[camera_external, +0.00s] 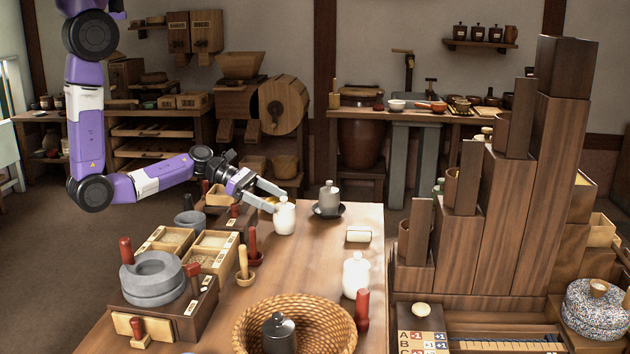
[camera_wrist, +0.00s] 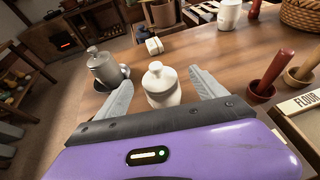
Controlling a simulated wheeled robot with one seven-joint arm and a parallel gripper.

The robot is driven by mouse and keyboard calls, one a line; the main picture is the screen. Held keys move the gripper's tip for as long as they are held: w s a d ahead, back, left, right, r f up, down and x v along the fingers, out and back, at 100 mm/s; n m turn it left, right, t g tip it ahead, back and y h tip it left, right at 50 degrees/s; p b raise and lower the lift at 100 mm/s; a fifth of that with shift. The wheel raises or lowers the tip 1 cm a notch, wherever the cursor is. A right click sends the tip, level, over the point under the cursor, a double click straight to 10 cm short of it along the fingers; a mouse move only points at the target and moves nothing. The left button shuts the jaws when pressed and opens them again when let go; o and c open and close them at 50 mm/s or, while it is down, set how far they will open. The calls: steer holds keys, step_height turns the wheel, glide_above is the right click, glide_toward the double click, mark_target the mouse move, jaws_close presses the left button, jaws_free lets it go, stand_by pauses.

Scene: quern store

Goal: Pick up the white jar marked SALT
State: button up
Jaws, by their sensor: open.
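A white lidded jar (camera_external: 284,217) stands upright near the table's far left edge, and it also shows in the wrist view (camera_wrist: 161,88). My gripper (camera_external: 275,199) is open at this jar. In the wrist view its two grey fingers (camera_wrist: 160,80) are spread, one on each side of the jar, with gaps visible. A second white jar (camera_external: 356,276) stands farther forward on the table and shows at the top of the wrist view (camera_wrist: 229,15). I cannot read SALT on either jar.
Wooden pestle cups (camera_external: 245,270), a stone quern (camera_external: 152,278) and a wicker basket (camera_external: 245,330) crowd the left and front. The table's middle is fairly clear.

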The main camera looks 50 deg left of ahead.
mark_target(293, 209)
steer(key=x, duration=0.7)
steer(key=shift+w+a+f, duration=0.1)
steer(key=shift+a+f, duration=0.05)
steer(key=shift+f, duration=0.25)
steer(key=c, duration=1.6)
jaws_close()
steer(key=shift+r, duration=0.15)
